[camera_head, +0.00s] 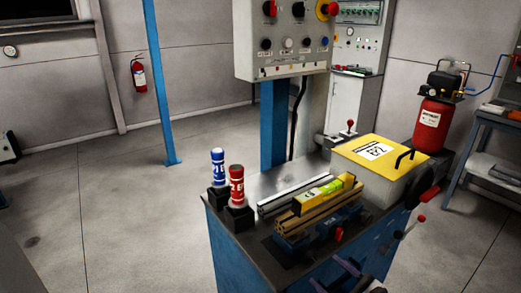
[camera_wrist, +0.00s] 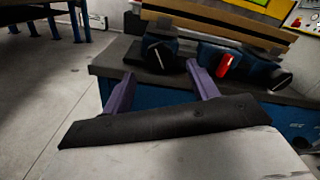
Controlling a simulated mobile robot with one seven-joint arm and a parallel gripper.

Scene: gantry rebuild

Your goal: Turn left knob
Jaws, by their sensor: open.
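My gripper (camera_wrist: 160,71) is open and empty, with its two purple fingers spread apart. In the wrist view a black round knob with a pale line (camera_wrist: 159,53) is on the left of the blue vise-like fixture. It appears between and beyond my fingertips; contact cannot be judged. A second black knob (camera_wrist: 272,77) is to the right, past a red part (camera_wrist: 226,65). In the head view my gripper (camera_head: 336,277) is low, in front of the bench.
The bench top (camera_head: 222,212) carries blue and red cylinders (camera_head: 218,160) (camera_head: 237,180), the fixture with wooden bars and a yellow level (camera_head: 322,191), and a yellow-lidded box (camera_head: 382,153). A red-handled lever (camera_head: 421,218) sticks out at right. Open floor (camera_head: 120,210) lies left.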

